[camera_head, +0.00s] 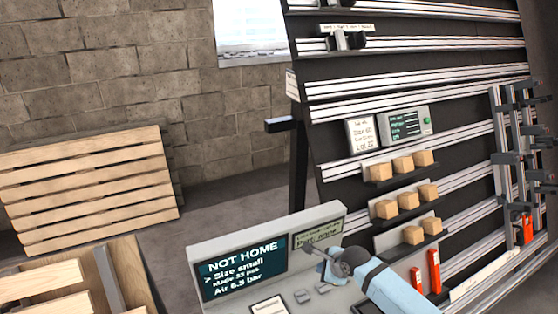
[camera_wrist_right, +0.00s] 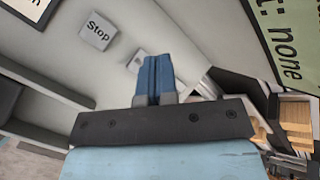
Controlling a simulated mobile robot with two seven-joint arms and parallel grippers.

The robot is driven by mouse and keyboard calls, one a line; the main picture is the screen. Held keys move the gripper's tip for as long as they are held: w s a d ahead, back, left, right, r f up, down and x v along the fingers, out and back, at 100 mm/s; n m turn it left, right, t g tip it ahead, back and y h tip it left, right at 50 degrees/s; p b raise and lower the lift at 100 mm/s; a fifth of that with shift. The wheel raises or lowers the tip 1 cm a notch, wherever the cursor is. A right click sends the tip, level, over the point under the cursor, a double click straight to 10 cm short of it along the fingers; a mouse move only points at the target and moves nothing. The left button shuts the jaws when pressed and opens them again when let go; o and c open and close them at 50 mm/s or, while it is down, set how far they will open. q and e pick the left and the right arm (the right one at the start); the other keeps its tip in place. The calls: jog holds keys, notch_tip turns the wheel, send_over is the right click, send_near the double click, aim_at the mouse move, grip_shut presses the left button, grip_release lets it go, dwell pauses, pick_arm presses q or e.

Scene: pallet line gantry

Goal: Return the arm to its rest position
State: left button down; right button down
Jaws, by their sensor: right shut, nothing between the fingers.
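My right arm comes in from the lower right of the head view. Its gripper (camera_head: 312,248) is over the grey control panel (camera_head: 205,260), close to the panel's small green display (camera_head: 320,233). In the right wrist view the blue fingers of the gripper (camera_wrist_right: 154,62) are together and empty. They point at the panel face near a square key marked "Stop" (camera_wrist_right: 98,32). Contact with the panel cannot be told. The panel's dark screen (camera_head: 243,268) reads "NOT HOME", "Size small" and "Air 6.3 bar". My left gripper is not in view.
A dark slanted rack (camera_head: 335,80) with rails fills the right side. It holds wooden blocks (camera_head: 404,164) on small shelves, a grey-green display unit (camera_head: 404,124) and orange-red items (camera_head: 434,270). A wooden pallet (camera_head: 85,185) leans at left. Floor shows between pallet and rack.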

jog(key=s+a+n, duration=0.1)
jog(key=s+n, duration=0.1)
jog(key=s, duration=0.1)
jog(key=s+a+n, duration=0.1)
jog(key=s+n, duration=0.1)
jog(key=s, duration=0.1)
jog(key=s+a+f+n, duration=0.1)
jog(key=s+n, duration=0.1)
jog(key=s, duration=0.2)
jog(key=shift+g, duration=0.4)
jog(key=s+d+r+n+g+h, duration=0.1)
jog(key=s+d+r+n, duration=0.3)
jog(key=s, duration=0.6)
jog(key=s+d+r+n+h, duration=0.1)
jog(key=s+d+r+n, duration=0.2)
jog(key=s+n, duration=0.55)
jog(key=s+d+r+n+g+h, duration=0.1)
jog(key=s+d+r+n, duration=0.25)
jog(key=s, duration=0.75)
jog(key=w+a+f+n+t+y, duration=0.1)
jog(key=w+a+f+t, duration=0.1)
jog(key=f, duration=0.5)
jog(key=w+a+f+t+y, duration=0.1)
jog(key=w+a+f+t, duration=0.2)
jog(key=f, duration=0.4)
jog(key=shift+a+f+n+t, duration=0.15)
jog(key=shift+a+n+t, duration=0.3)
jog(key=shift+t, duration=0.75)
